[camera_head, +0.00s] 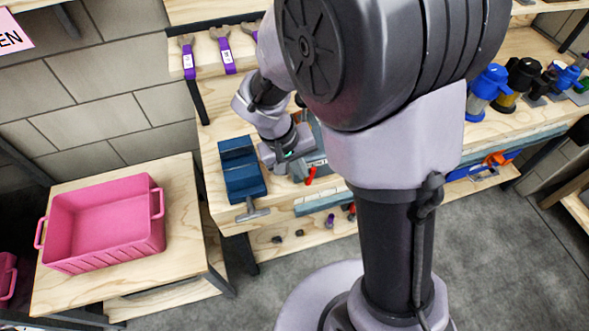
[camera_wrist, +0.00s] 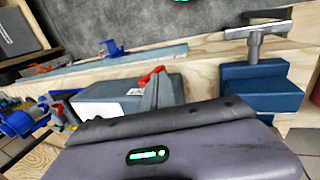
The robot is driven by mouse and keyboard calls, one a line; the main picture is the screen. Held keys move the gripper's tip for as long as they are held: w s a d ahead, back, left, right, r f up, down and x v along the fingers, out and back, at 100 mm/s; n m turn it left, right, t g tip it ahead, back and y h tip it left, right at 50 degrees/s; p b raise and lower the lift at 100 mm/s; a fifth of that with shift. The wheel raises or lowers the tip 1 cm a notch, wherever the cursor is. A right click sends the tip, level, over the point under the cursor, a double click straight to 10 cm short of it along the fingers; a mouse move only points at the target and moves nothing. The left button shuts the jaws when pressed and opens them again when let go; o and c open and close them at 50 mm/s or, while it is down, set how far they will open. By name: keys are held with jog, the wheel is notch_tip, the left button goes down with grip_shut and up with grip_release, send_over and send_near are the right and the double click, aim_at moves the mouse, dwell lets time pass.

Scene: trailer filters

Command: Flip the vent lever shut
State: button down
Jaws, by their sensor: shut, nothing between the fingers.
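The vent lever looks to be the small red handle (camera_head: 310,176) at the front edge of a grey unit (camera_head: 318,160) on the workbench. In the wrist view the red lever (camera_wrist: 151,76) shows right by my fingertips, above the grey box (camera_wrist: 110,98). My gripper (camera_head: 299,169) is low over the grey unit, just left of the lever in the head view. In the wrist view my gripper (camera_wrist: 160,88) is shut and holds nothing. I cannot tell whether the fingers touch the lever; they hide part of it and of the box.
A blue vise (camera_head: 240,170) with a grey T-handle stands close left of my gripper. A pink crate (camera_head: 105,225) sits on a side table. Blue and black filter units (camera_head: 488,88) stand at the right. My arm covers the bench middle.

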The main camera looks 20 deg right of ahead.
aim_at(315, 168)
jog(key=shift+d+r+y+p, duration=0.15)
jog(key=shift+d+y+p, duration=0.25)
jog(key=shift+y, duration=0.2)
jog(key=shift+d+r+p, duration=0.15)
jog(key=shift+d+p, duration=0.75)
jog(key=shift+p, duration=0.25)
jog(key=shift+d+y+p, duration=0.35)
jog(key=shift+y, duration=0.05)
jog(key=d+f+y, duration=0.1)
jog(key=d, duration=0.1)
jog(key=d+f+y+p, duration=0.1)
jog(key=d, duration=0.1)
jog(key=shift+f+y, duration=0.2)
jog(key=shift+y, duration=0.1)
jog(key=shift+a, duration=0.2)
